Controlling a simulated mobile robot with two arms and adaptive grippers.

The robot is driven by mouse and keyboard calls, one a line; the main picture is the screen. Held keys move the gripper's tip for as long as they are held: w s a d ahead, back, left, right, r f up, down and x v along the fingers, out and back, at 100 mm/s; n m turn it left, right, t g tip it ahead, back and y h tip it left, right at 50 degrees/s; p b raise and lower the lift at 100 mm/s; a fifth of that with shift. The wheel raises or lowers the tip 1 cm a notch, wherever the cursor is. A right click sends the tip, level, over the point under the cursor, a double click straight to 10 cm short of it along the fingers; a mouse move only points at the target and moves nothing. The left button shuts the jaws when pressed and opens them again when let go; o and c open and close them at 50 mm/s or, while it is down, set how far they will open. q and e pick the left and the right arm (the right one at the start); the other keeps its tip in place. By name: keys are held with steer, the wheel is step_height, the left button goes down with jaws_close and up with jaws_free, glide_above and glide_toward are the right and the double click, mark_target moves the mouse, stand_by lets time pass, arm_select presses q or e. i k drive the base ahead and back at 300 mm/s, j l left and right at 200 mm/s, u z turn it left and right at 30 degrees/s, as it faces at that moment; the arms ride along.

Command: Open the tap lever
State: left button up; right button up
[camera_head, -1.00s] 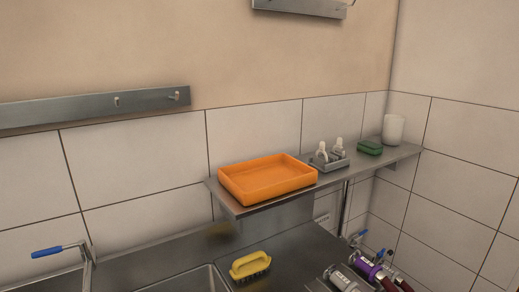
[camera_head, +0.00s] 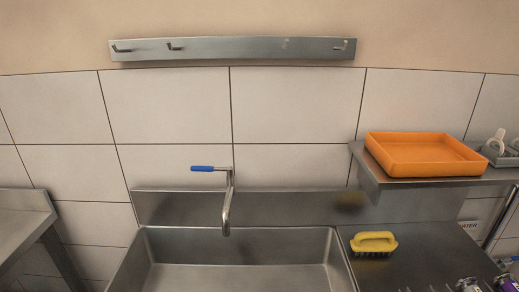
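The tap lever (camera_head: 202,169) is a blue-gripped handle pointing left from the top of the metal tap (camera_head: 229,203). The tap stands at the back edge of the steel sink (camera_head: 240,278), with its spout coming down over the basin.
A yellow brush (camera_head: 373,242) lies on the steel counter right of the sink. An orange tray (camera_head: 424,153) sits on a wall shelf (camera_head: 372,180) above it. A hook rail (camera_head: 232,49) is on the wall above the tap. Another steel table (camera_head: 22,222) stands at the left.

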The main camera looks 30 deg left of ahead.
mark_target(229, 170)
steer(key=u, duration=1.25)
